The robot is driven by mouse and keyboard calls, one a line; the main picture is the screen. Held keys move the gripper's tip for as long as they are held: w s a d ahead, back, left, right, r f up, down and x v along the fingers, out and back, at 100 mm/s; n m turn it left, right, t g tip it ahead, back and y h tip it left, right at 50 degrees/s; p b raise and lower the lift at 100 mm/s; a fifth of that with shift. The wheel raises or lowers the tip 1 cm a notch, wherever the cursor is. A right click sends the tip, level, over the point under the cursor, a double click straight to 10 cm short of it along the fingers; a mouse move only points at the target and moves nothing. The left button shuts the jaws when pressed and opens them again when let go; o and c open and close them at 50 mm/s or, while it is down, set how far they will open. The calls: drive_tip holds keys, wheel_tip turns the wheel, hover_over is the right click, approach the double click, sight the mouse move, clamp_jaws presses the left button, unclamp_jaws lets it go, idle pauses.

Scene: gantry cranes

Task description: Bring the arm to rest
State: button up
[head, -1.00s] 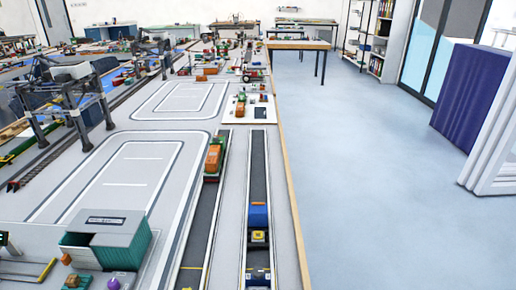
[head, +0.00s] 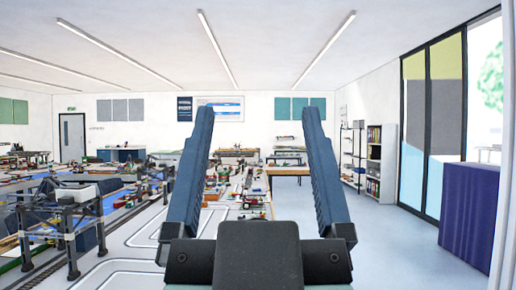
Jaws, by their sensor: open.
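My gripper (head: 258,108) stands upright in the middle of the head view, close to the camera. Its two dark blue-grey fingers point up and are spread wide apart. Nothing is between the fingers; the far wall and tables show through the gap. The dark palm block hides the near part of the layout table.
A gantry crane model (head: 62,225) stands on the layout table (head: 130,235) at left. A wooden table (head: 288,170) stands farther back. Free blue floor (head: 395,235) lies to the right, with shelves (head: 360,160) behind and a dark blue partition (head: 467,218) at the right edge.

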drive_tip(key=shift+s+r, duration=0.2)
drive_tip(key=shift+r, duration=0.05)
